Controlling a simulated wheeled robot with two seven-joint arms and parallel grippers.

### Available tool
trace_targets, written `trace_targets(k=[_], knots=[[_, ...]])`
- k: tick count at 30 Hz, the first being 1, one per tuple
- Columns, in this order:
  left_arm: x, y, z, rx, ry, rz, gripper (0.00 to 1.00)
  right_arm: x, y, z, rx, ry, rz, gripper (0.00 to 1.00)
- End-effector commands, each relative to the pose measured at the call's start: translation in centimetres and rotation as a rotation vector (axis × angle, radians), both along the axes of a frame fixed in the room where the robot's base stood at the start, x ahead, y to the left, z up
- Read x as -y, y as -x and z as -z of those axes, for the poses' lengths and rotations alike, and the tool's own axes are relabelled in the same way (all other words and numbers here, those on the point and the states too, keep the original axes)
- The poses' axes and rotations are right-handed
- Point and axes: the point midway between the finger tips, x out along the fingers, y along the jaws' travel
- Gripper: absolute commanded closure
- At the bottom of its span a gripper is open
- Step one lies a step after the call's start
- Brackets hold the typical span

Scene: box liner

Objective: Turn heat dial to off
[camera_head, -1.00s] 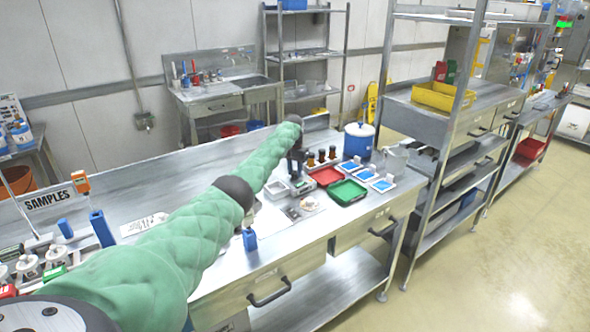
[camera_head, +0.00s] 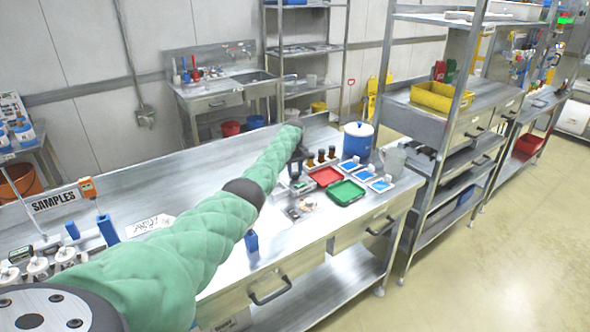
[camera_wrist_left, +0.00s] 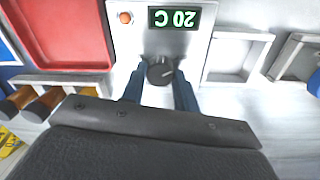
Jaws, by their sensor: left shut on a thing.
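The heat dial (camera_wrist_left: 160,70) is a dark round knob on the front of a grey-white heater unit (camera_wrist_left: 195,45). The unit's green display (camera_wrist_left: 174,18) reads 20 C, and an orange round light (camera_wrist_left: 125,17) sits beside it. My left gripper (camera_wrist_left: 158,78) is shut on the dial, with one blue-grey finger on each side of it. In the head view the heater (camera_head: 301,187) sits on the bench below my left gripper, partly hidden by it. The dial is too small to make out there. My right gripper is not in view.
A red tray (camera_head: 325,177) and a green tray (camera_head: 345,193) lie to the right of the heater. Brown bottles (camera_head: 321,156) stand behind, with a blue pot (camera_head: 357,140) and small blue dishes (camera_head: 365,174) farther right.

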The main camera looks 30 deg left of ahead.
Motion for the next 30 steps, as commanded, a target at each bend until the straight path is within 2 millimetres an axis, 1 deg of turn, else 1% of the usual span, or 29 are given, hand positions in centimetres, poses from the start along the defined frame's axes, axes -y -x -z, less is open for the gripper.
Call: trace_targets(k=[4, 11, 19, 26, 27, 29, 30], knots=[[0.0, 0.0, -0.1, 0.001, 0.001, -0.078, 0.93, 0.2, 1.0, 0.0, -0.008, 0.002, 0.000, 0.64], [0.0, 0.0, -0.1, 0.001, 0.001, -0.150, 0.93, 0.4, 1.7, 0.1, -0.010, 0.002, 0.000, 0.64], [0.1, 0.0, 0.0, 0.001, 0.000, -0.170, 0.93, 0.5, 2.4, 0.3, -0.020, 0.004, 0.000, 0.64], [0.1, 0.0, 0.0, 0.001, 0.000, -0.170, 0.93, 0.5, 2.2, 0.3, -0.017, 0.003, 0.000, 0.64], [0.1, 0.0, 0.0, 0.001, 0.000, -0.170, 0.68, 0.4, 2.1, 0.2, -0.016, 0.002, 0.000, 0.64], [0.1, 0.0, 0.0, 0.001, 0.000, -0.170, 0.57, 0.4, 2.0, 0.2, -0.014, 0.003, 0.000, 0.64], [0.1, 0.0, 0.0, 0.001, 0.000, -0.170, 0.49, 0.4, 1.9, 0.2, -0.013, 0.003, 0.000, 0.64]])
